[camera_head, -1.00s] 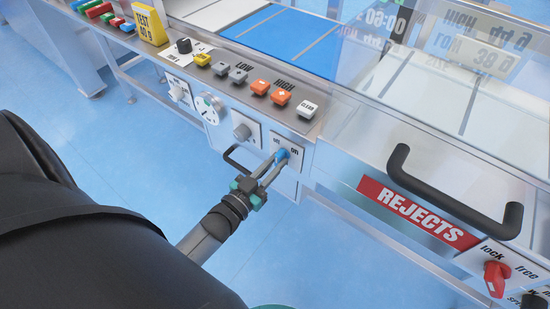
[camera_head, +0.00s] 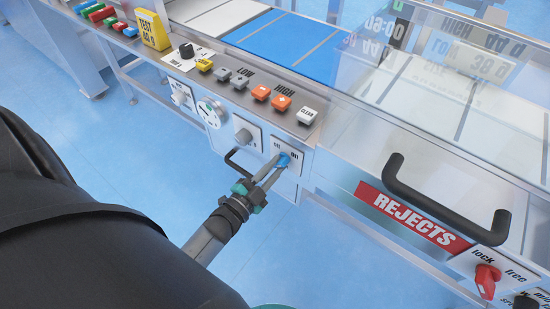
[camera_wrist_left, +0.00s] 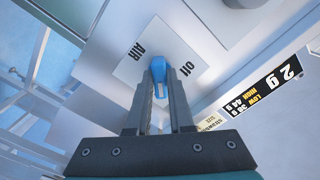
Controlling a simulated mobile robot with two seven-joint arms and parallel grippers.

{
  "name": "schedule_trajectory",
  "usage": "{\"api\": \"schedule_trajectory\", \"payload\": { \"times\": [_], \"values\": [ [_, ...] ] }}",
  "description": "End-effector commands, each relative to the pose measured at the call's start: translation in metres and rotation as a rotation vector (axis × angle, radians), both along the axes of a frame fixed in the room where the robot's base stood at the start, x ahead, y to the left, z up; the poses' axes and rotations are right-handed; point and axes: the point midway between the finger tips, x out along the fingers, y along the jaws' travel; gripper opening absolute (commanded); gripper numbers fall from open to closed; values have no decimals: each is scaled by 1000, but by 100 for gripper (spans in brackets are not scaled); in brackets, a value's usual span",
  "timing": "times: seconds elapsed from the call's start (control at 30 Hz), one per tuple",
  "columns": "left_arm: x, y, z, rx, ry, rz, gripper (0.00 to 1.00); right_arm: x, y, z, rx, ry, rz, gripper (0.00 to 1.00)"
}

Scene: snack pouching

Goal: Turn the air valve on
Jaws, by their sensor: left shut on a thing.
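The air valve is a small blue handle (camera_head: 283,159) on a white plate on the machine's front panel. The plate's upper lettering seems to read off and on in the head view. In the left wrist view the blue handle (camera_wrist_left: 158,70) sits between the fingertips, near the words AIR and off. My left gripper (camera_head: 272,170) reaches up from below and is shut on the handle; it also shows in the left wrist view (camera_wrist_left: 159,84). The fingers partly hide the handle, so its exact setting is hard to read. My right gripper is not in view.
A grey knob (camera_head: 244,136) and a round gauge (camera_head: 210,113) are left of the valve. A black handle loop (camera_head: 240,160) is close to the gripper. Coloured buttons (camera_head: 260,92) line the ledge above. The rejects bin's black handle (camera_head: 440,207) and red lock knob (camera_head: 486,279) are right.

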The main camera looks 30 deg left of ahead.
Motion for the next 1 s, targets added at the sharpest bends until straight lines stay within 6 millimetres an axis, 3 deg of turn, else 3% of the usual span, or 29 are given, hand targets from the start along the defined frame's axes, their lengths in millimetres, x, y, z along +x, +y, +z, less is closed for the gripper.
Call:
{"api": "schedule_trajectory", "payload": {
  "times": [0.57,0.6,0.87,1.0],
  "values": [
    [1,0,1,38,-7,-2,0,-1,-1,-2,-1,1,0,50],
    [1,0,1,38,-7,-2,21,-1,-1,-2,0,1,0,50],
    [0,0,1,36,-5,-1,50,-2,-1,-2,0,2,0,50],
    [0,0,0,35,-3,-1,50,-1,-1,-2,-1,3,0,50]
  ]
}}
